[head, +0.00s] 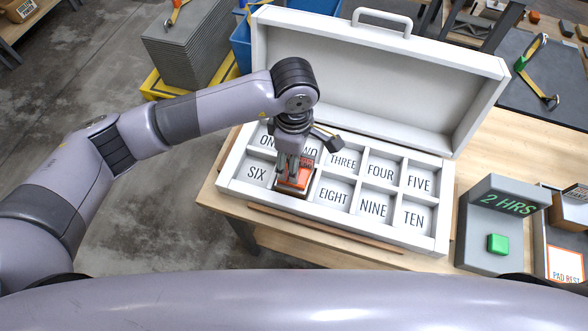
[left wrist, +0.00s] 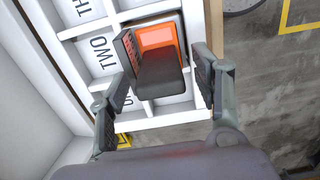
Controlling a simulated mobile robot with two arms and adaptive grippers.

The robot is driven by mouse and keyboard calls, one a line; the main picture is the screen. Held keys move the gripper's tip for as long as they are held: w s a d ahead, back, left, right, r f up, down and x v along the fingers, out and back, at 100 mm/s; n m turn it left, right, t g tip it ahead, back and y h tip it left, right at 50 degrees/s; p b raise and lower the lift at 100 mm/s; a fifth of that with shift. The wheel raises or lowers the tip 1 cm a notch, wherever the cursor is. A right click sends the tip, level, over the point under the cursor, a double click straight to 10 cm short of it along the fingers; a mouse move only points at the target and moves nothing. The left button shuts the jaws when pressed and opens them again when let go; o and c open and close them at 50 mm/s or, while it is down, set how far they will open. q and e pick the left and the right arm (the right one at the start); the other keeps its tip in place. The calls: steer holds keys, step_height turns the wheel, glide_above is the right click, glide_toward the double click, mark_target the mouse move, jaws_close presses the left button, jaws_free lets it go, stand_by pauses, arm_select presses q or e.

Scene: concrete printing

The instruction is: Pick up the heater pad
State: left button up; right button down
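The heater pad (head: 299,179) is an orange and dark grey block in the front row of a white labelled case (head: 345,222), in the compartment between SIX and EIGHT. That compartment's label is hidden. In the left wrist view the pad (left wrist: 159,72) shows an orange panel and a dark part that sticks up towards the camera. My left gripper (head: 293,166) is right above the pad, pointing down. In the left wrist view its fingers (left wrist: 163,80) are spread, one on each side of the pad, with gaps visible. My right gripper is in neither view.
The case's raised lid (head: 380,75) stands behind the compartments. The other visible compartments look empty. A grey device (head: 490,225) with a green button and "2 HRS" display stands to the right.

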arm_select(q)
jaws_close()
stand_by(0.6)
steer(key=shift+r, duration=0.15)
